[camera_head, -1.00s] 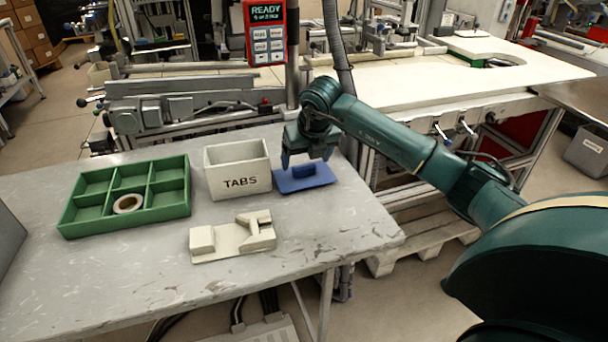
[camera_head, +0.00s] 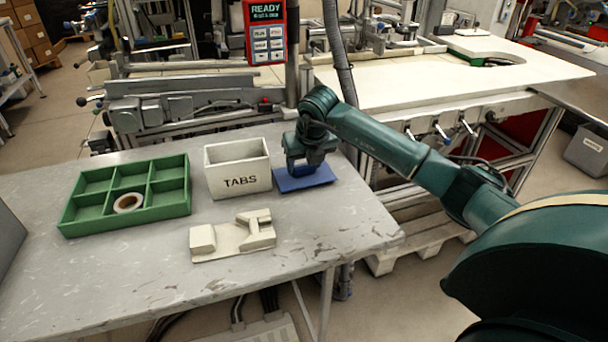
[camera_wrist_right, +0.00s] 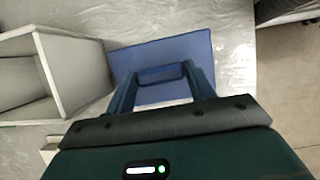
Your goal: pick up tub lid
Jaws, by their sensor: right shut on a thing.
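The blue tub lid (camera_head: 318,179) lies flat on the grey table, just right of the white TABS tub (camera_head: 238,181). My right gripper (camera_head: 303,170) is over the lid and shut on its raised handle. In the right wrist view the two fingers (camera_wrist_right: 162,88) stand on either side of the handle, with the blue lid (camera_wrist_right: 200,50) spread around them. The tub (camera_wrist_right: 75,65) is open and shows at the left of that view. My left gripper is not in view.
A green divided tray (camera_head: 68,215) with a tape reel (camera_head: 128,203) in one compartment stands at the left. A cream fixture block (camera_head: 232,240) sits in front of the tub. The table's front right is clear.

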